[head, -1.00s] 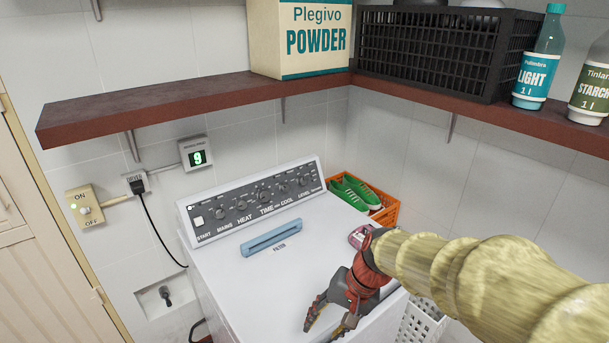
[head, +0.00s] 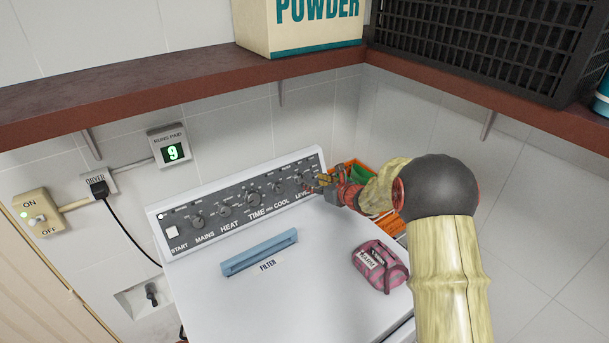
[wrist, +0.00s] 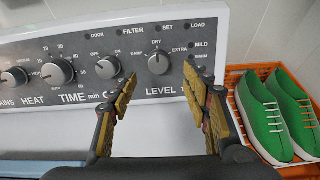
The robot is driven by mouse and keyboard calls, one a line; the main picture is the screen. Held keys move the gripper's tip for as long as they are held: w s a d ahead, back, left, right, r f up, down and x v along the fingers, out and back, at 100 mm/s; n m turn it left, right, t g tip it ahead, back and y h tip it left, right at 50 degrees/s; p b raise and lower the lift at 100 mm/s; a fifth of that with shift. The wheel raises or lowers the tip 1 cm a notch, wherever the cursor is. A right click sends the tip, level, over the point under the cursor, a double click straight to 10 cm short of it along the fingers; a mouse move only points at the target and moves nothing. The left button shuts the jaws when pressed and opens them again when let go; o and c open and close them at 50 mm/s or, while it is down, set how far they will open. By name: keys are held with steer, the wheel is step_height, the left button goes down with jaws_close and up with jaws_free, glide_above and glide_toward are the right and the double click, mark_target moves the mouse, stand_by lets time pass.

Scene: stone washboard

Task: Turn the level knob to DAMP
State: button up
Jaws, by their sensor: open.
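The level knob (wrist: 158,63) is a round grey knob with a pale mark near its top, pointing up at DRY. DAMP is printed to its left and EXTRA to its right. In the head view the level knob (head: 299,180) is at the right end of the dryer's dark control panel (head: 240,205), partly behind my gripper. My gripper (wrist: 160,80) is open and empty. Its fingers spread to the left and right of the knob, in front of the panel, with gaps on both sides. In the head view my gripper (head: 320,184) is at the panel's right end.
The cool knob (wrist: 107,67) is close to my left finger. An orange crate (wrist: 245,105) with green shoes (wrist: 262,105) stands right of the dryer. A pink pouch (head: 380,265) lies on the white dryer top (head: 315,290). A brown shelf (head: 180,90) runs above.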

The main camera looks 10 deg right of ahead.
mark_target(303, 179)
steer(key=shift+b+x, duration=0.35)
steer(key=shift+x, duration=3.55)
steer(key=shift+s+a, duration=0.1)
steer(key=shift+s, duration=0.05)
steer(key=shift+c, duration=0.8)
steer(key=c, duration=1)
